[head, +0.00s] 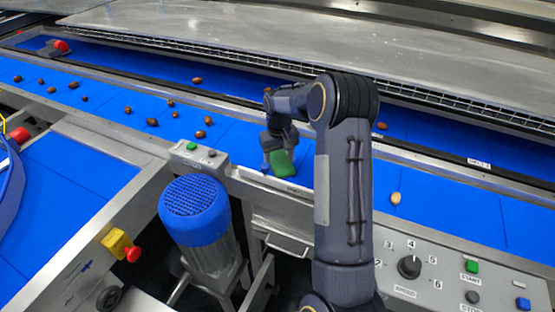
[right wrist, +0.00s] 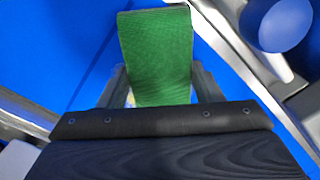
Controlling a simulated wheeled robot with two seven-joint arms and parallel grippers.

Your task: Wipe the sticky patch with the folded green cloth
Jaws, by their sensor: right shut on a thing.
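My right gripper (head: 279,148) is shut on the folded green cloth (head: 283,166) over the near edge of the blue conveyor belt, at the middle of the head view. In the right wrist view the green cloth (right wrist: 156,50) stands out between the two dark fingers of the right gripper (right wrist: 163,86), with blue belt beyond it. I cannot tell whether the cloth touches the belt. I cannot make out the sticky patch in either view; the cloth or my arm may hide it. My left gripper is not in view.
Several brown dates (head: 152,122) lie scattered on the belt (head: 235,120) to the left, and a pale one (head: 395,198) lies to the right of my arm. A blue-capped motor (head: 193,210) stands in front. A control panel (head: 450,275) is at the lower right.

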